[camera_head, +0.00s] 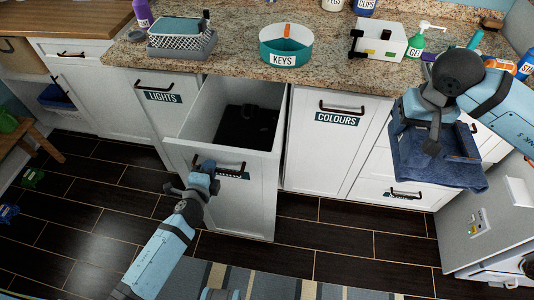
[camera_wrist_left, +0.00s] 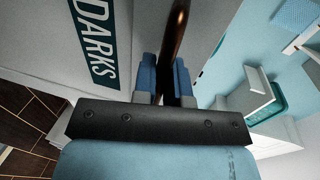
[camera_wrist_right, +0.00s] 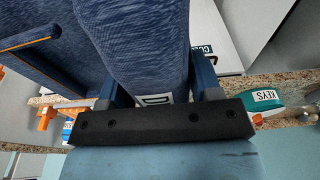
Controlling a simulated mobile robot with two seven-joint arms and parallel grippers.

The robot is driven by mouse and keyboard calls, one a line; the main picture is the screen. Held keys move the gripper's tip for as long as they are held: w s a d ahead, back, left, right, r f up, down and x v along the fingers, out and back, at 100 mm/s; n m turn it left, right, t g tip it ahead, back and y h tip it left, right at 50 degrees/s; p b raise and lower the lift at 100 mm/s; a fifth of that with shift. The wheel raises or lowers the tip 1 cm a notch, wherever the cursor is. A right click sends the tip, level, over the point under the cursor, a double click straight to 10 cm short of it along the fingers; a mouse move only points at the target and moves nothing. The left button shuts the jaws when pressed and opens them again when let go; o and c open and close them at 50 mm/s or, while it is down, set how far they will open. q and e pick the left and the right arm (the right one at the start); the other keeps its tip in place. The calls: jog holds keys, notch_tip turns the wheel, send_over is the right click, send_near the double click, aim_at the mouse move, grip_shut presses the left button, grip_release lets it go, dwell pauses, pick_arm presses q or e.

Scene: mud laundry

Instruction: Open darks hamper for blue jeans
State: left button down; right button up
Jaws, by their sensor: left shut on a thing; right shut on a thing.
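The darks hamper (camera_head: 255,190) is a white pull-out drawer. It stands out from the cabinet with its top open, and a dark item (camera_head: 247,125) lies inside. My left gripper (camera_head: 208,170) is shut on the dark handle of the hamper front; the left wrist view shows the handle (camera_wrist_left: 179,30) between the fingers, beside the DARKS label (camera_wrist_left: 93,40). My right gripper (camera_head: 436,145) is shut on the folded blue jeans (camera_head: 445,172) and holds them in front of the right-hand drawers. The jeans (camera_wrist_right: 145,45) fill much of the right wrist view.
The LIGHTS hamper (camera_head: 150,110) is left of the open one, and the COLOURS hamper (camera_head: 330,150) right; both look closed. The counter holds a KEYS bowl (camera_head: 286,60), a basket (camera_head: 180,45) and bottles. A white appliance (camera_head: 490,230) stands at right. Small items lie on the floor at left.

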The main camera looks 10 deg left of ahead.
pick_arm(q)
jog(key=shift+f+v, duration=0.2)
jog(key=shift+v, duration=0.85)
jog(key=shift+f+v, duration=0.25)
jog(key=shift+v, duration=0.8)
pick_arm(e)
jog(key=shift+s+f, duration=0.3)
jog(key=shift+s, duration=0.05)
pick_arm(q)
jog(key=shift+s, duration=0.1)
jog(key=c, duration=1.2)
grip_release()
jog(key=shift+s, duration=0.1)
pick_arm(e)
jog(key=shift+f+b, duration=0.75)
jog(key=shift+b, duration=0.2)
pick_arm(q)
jog(key=v, duration=1.1)
jog(key=shift+s+r, duration=0.1)
jog(key=shift+s, duration=0.25)
